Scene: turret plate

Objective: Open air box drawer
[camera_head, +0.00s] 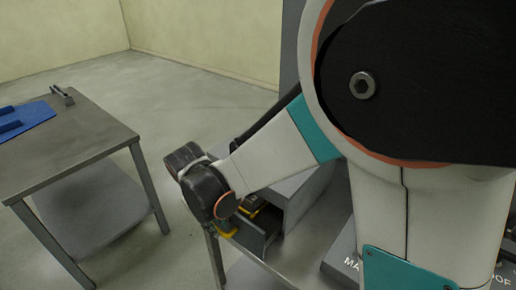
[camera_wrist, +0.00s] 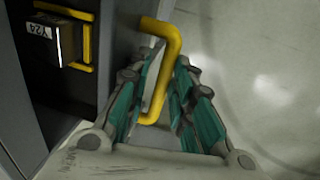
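The air box (camera_head: 302,187) is a grey cabinet on a metal table, partly hidden behind my arm. Its drawer (camera_head: 256,236) stands out from the front, with yellow and black parts in it. In the wrist view, the drawer front (camera_wrist: 122,45) is a grey panel bearing a yellow bent handle (camera_wrist: 170,42). In the head view my gripper is hidden behind my dark wrist.
A black module labelled Y24 (camera_wrist: 48,32) with a yellow frame sits behind the drawer panel. A second metal table (camera_head: 85,145) with a blue plate (camera_head: 30,115) stands at left. Bare floor lies between the tables.

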